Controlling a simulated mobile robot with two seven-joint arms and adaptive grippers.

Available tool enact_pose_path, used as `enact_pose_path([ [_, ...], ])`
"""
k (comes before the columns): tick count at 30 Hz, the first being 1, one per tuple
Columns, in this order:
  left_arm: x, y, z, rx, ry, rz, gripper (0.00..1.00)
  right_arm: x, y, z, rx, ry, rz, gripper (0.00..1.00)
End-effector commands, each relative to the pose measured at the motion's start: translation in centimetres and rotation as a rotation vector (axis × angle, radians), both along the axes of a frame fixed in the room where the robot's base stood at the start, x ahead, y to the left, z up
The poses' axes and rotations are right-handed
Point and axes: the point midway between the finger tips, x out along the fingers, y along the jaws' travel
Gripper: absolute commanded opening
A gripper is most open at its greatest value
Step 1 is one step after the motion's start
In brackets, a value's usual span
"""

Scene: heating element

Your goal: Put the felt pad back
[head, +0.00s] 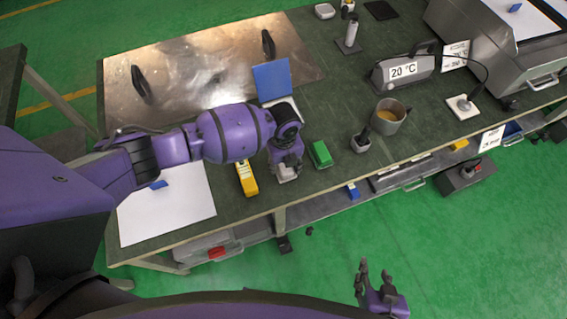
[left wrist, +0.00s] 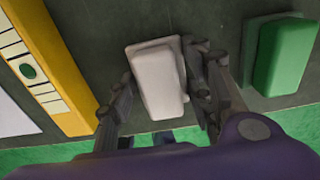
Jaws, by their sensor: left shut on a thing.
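My left gripper (head: 286,176) is at the front edge of the green-grey bench. In the left wrist view its fingers (left wrist: 167,88) are closed on both sides of a pale grey-white block (left wrist: 159,78), which I take to be the felt pad. In the head view the pad (head: 287,174) shows only partly under the gripper. I cannot tell whether it touches the bench top. My right gripper (head: 374,270) is open and empty over the green floor, away from the bench.
A yellow instrument (head: 247,178) lies just left of the held pad, and a green block (head: 320,153) stands just right. A small dark-handled item (head: 360,143) and a metal cup (head: 388,116) are farther right. White paper (head: 190,210) lies at left.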

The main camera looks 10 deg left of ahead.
Motion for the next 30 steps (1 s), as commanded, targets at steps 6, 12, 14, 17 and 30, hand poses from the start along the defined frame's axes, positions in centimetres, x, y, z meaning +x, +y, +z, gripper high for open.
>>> enact_pose_path([
  [6,-0.1,0.0,-0.4,0.001,0.002,0.001,0.49,0.1,0.0,-0.1,0.001,-0.002,-0.004,0.40],
  [12,0.0,0.0,-0.3,0.001,0.001,0.001,0.65,0.2,0.0,0.0,0.000,-0.004,-0.005,0.40],
  [14,0.0,0.0,-0.3,0.001,0.001,0.001,0.65,0.2,0.0,0.0,0.000,-0.004,-0.005,0.40],
  [17,0.0,0.0,-0.3,0.001,0.001,0.001,0.65,0.2,0.0,0.0,0.000,-0.004,-0.004,0.40],
  [30,0.2,0.1,5.6,0.001,-0.004,-0.001,0.65,0.8,0.0,1.1,0.001,-0.015,0.003,0.40],
])
